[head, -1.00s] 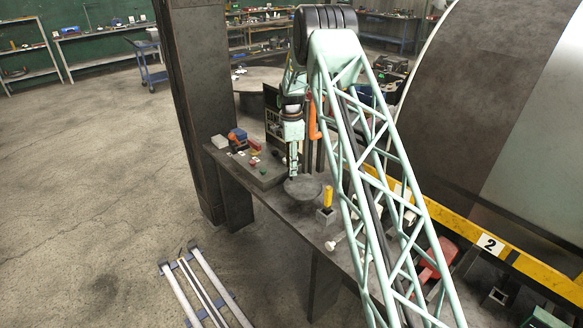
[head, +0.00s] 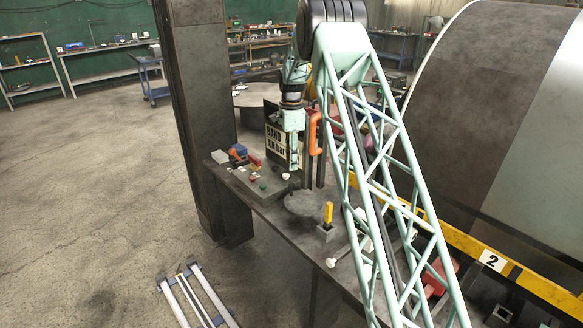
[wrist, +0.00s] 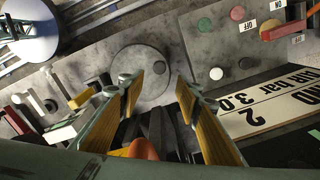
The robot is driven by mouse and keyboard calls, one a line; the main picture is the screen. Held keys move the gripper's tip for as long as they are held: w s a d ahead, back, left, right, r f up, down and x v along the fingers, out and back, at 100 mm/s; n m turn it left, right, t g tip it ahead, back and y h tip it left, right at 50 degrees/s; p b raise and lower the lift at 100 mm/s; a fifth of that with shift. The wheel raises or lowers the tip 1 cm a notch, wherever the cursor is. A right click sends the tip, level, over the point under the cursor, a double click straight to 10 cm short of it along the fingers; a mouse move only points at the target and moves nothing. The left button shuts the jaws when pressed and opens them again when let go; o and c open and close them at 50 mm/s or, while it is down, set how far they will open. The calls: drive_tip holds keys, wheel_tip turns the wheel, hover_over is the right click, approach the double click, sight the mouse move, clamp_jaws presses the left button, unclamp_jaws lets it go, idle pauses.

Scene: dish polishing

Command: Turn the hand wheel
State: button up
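The hand wheel appears to be the flat grey disc (head: 303,203) on the dark bench. In the wrist view the disc (wrist: 138,72) lies beyond my fingertips, with a small round knob near its right edge. My gripper (head: 293,160) hangs over the bench, above and slightly behind the disc. In the wrist view my gripper (wrist: 158,82) is open, its two yellow-padded fingers apart.
A control panel with red (wrist: 237,13) and white (wrist: 216,73) buttons lies right of the disc. A sign board (wrist: 265,105) stands close to my right finger. A yellow-handled item (head: 328,212) stands in a holder near the disc. A large drum (head: 480,110) is at right.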

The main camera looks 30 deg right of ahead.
drive_tip(key=shift+r, duration=0.35)
drive_tip(key=shift+c, duration=0.7)
drive_tip(key=shift+s+f, duration=0.1)
drive_tip(key=c, duration=0.5)
drive_tip(key=shift+s+a+f+n, duration=0.15)
drive_tip(key=shift+a+n, duration=0.05)
drive_tip(key=shift+n, duration=0.3)
clamp_jaws()
drive_tip(key=s+a+f+m+t+h+b, duration=0.2)
drive_tip(key=a+m+b, duration=0.4)
drive_tip(key=m, duration=0.8)
drive_tip(key=s+a+f+m+t+h+b, duration=0.1)
drive_tip(key=s+a+m+h+b, duration=0.3)
drive_tip(key=m, duration=1.1)
drive_tip(key=a+f+h+b, duration=0.1)
drive_tip(key=a+h+b, duration=0.1)
drive_tip(key=a+b, duration=0.1)
drive_tip(key=shift+a+f+t, duration=0.4)
drive_tip(key=shift+a, duration=0.1)
